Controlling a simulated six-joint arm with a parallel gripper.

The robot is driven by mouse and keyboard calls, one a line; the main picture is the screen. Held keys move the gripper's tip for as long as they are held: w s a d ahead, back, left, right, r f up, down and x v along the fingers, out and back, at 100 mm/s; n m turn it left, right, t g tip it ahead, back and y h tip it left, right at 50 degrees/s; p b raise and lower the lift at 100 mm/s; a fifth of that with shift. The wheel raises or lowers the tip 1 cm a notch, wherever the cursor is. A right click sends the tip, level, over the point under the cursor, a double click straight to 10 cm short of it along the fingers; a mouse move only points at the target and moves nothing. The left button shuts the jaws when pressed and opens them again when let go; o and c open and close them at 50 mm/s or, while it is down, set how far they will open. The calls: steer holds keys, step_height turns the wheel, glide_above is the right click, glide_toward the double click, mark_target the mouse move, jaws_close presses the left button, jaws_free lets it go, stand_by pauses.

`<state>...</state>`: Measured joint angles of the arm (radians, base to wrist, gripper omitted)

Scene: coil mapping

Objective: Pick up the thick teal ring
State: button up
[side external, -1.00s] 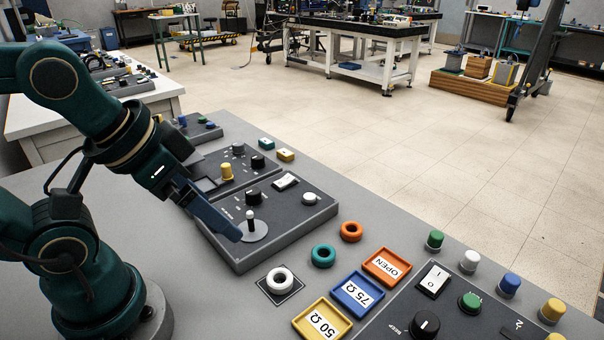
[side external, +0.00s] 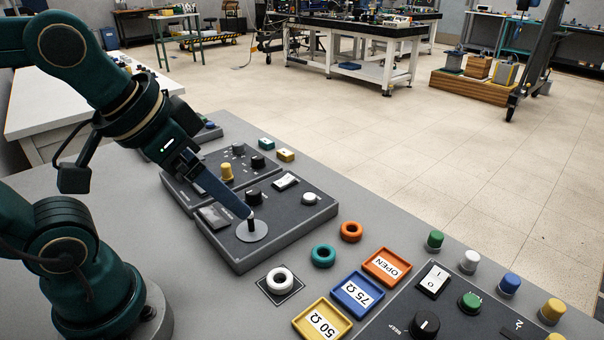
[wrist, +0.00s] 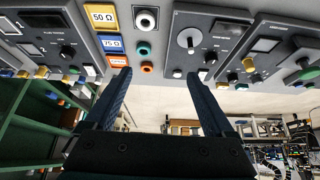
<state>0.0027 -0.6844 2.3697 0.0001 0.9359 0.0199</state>
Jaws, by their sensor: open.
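The thick teal ring (side external: 323,264) lies flat on the grey table, between an orange ring (side external: 351,238) and a white ring (side external: 280,289). My gripper (side external: 248,214) is above the grey control panel, up and left of the teal ring and apart from it. One finger hides the top of the panel's joystick. In the wrist view, my gripper (wrist: 158,72) has its fingers wide apart with nothing between them. The teal ring (wrist: 144,54) shows beyond the fingertips, with the orange ring (wrist: 147,71) nearer and the white ring (wrist: 146,28) farther.
Orange (side external: 385,280), blue (side external: 371,311) and yellow (side external: 304,322) labelled trays sit right of and below the rings. The white ring is on a dark square. The joystick base (side external: 252,236) and several knobs are on the control panel (side external: 306,226). Another panel (side external: 388,331) stands at lower right.

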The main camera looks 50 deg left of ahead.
steer(key=w+r+g, duration=0.1)
steer(key=w+r, duration=0.1)
steer(key=w, duration=0.4)
steer(key=m+g, duration=0.2)
steer(key=g, duration=0.3)
glide_above(324, 246)
steer(key=f, duration=1.4)
steer(key=shift+s+d+f, duration=0.3)
steer(key=shift+s+d, duration=0.1)
steer(key=shift+f, duration=2.65)
jaws_close()
steer(key=shift+r, duration=0.15)
